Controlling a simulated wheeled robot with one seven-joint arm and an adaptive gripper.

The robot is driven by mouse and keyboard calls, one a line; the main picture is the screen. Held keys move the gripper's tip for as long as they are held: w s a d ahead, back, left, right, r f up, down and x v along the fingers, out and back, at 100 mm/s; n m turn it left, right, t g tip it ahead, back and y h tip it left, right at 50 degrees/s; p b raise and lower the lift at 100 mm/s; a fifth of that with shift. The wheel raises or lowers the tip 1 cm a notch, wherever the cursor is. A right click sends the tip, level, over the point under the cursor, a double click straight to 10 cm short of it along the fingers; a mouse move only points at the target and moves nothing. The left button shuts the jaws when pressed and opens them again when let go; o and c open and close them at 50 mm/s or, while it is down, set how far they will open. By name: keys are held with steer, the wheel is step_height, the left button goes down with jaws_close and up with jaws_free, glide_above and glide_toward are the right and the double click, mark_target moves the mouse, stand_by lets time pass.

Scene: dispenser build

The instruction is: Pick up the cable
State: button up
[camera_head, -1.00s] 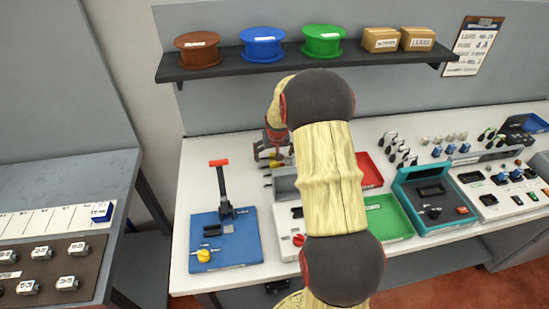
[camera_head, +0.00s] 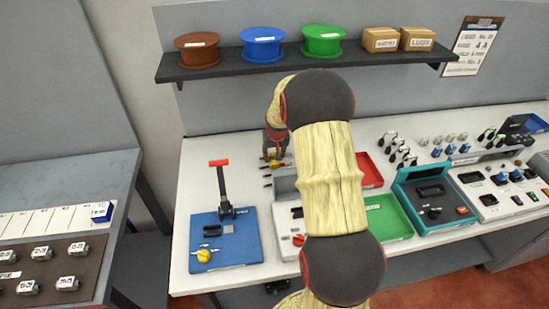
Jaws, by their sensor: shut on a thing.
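Several short dark cables (camera_head: 266,170) lie on the white bench, left of the middle. My gripper (camera_head: 274,158) hangs over this spot, pointing down, partly hidden by my own arm. It is shut on a cable, but the held piece is too small and covered to make out clearly. I cannot tell how far it is off the bench.
A blue base with a red-tipped lever (camera_head: 220,190) stands at the front left. A green tray (camera_head: 388,218), a red tray (camera_head: 370,170) and a teal device (camera_head: 435,205) are to the right. A shelf with spools (camera_head: 262,45) is above.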

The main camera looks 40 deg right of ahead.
steer(key=shift+s+a+f, duration=0.1)
steer(key=shift+f, duration=0.15)
steer(key=c, duration=0.6)
steer(key=shift+c, duration=0.7)
